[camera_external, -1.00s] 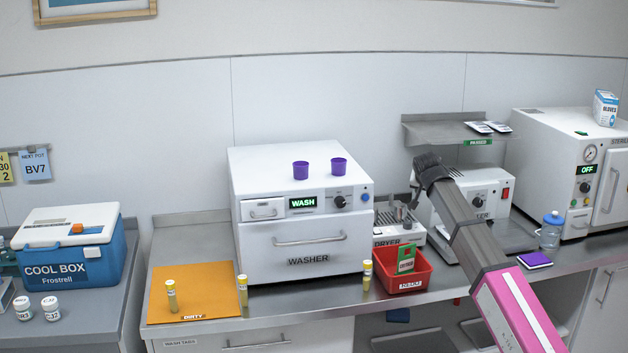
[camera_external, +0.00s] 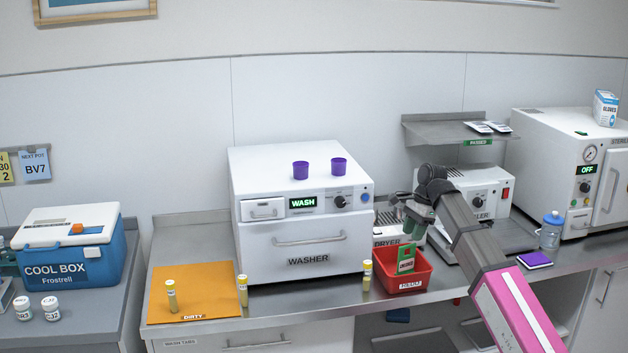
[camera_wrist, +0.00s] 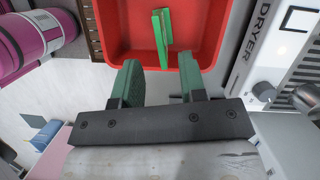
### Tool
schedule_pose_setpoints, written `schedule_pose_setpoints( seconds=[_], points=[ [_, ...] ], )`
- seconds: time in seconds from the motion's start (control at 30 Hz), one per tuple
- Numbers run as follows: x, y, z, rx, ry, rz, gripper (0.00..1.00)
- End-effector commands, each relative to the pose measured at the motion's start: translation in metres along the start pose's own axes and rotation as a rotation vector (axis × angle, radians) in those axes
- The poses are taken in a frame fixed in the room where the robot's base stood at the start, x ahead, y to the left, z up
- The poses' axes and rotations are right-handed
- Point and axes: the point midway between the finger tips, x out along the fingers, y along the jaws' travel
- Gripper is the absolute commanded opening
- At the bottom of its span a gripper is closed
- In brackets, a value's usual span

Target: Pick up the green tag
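A green tag (camera_external: 406,257) with a pale label leans upright in a red bin (camera_external: 417,281). In the wrist view the tag (camera_wrist: 161,38) shows nearly edge-on inside the bin (camera_wrist: 207,42). My gripper (camera_external: 412,224) hangs just above the bin, over the tag. In the wrist view my gripper (camera_wrist: 160,80) has its two green-padded fingers apart, with nothing between them. The tag lies beyond the fingertips, roughly in line with the gap, and does not appear touched. The lower part of the tag is hidden by the bin wall in the external view.
The dryer (camera_external: 390,241) stands close behind the bin, and the washer (camera_external: 300,230) to its left. A yellow-capped tube (camera_external: 367,276) stands left of the bin. A purple pad (camera_external: 535,259) and a blue-lidded jar (camera_external: 550,234) are to the right.

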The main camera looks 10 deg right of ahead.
Motion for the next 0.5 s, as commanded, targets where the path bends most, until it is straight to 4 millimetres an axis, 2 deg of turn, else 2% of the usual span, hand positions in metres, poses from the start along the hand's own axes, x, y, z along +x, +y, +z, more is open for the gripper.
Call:
schedule_pose_setpoints(
  seconds=[0.1,0.37,0.5],
  points=[
    [0.016,0.001,0.0,-0.001,0.001,-0.001,0.38],
    [0.034,0.001,0.0,-0.001,0.002,-0.001,0.38],
    [0.055,0.001,0.0,-0.001,0.002,0.0,0.38]
  ],
)
